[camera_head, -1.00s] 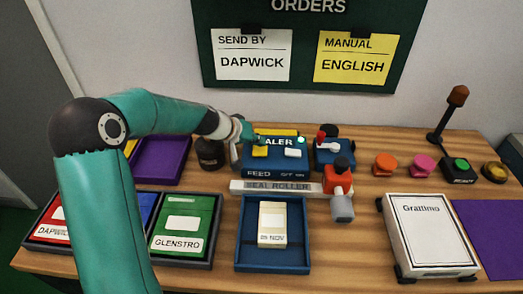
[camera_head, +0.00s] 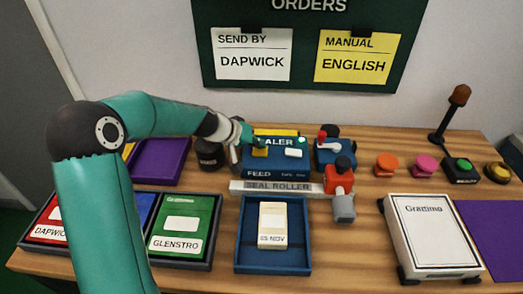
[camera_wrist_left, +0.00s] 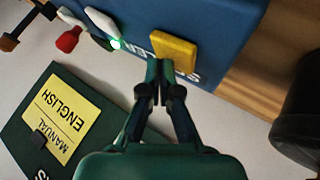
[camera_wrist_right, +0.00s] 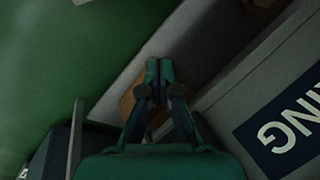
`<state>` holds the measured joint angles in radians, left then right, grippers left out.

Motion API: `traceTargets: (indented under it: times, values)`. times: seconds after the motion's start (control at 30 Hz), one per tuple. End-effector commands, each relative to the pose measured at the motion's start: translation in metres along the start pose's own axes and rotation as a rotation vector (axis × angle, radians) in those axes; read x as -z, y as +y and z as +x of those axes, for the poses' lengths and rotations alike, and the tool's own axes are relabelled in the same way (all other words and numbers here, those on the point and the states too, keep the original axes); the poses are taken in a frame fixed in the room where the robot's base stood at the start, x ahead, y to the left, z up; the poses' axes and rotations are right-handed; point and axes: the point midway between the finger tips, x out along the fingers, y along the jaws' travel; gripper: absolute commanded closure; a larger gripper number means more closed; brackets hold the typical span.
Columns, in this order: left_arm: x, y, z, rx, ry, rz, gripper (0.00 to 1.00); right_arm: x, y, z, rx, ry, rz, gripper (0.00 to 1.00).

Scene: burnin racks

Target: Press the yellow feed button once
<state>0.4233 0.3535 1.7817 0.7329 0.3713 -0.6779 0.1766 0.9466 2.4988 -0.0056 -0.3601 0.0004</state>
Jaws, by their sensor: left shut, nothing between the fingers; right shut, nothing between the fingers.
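The yellow feed button (camera_head: 260,153) is on the left of the blue sealer's (camera_head: 276,173) top face, above the word FEED. It also shows in the left wrist view as a yellow block (camera_wrist_left: 174,50). My left gripper (camera_head: 252,142) is shut and empty, with its fingertips at the button's edge. In the left wrist view the fingertips (camera_wrist_left: 163,68) overlap the button's near edge; I cannot tell whether they touch it. My right gripper (camera_wrist_right: 160,68) is shut and empty, away from the sealer and out of the head view.
A white switch (camera_head: 294,153) and a lit green lamp (camera_head: 302,140) are beside the button. A dark jar (camera_head: 209,154) stands left of the sealer. The seal roller (camera_head: 277,187) is in front, with a red-and-grey handle (camera_head: 340,188) at its right.

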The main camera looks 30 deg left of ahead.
Motion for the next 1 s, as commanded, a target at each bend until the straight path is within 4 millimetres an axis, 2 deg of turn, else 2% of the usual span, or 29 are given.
traceTargets:
  times: [1.0]
  values:
    - [-0.0040, -0.0036, 0.0050, 0.000, -0.001, 0.000, 1.00, 0.0001, 0.0030, 0.0084, 0.000, 0.000, 0.000, 1.00]
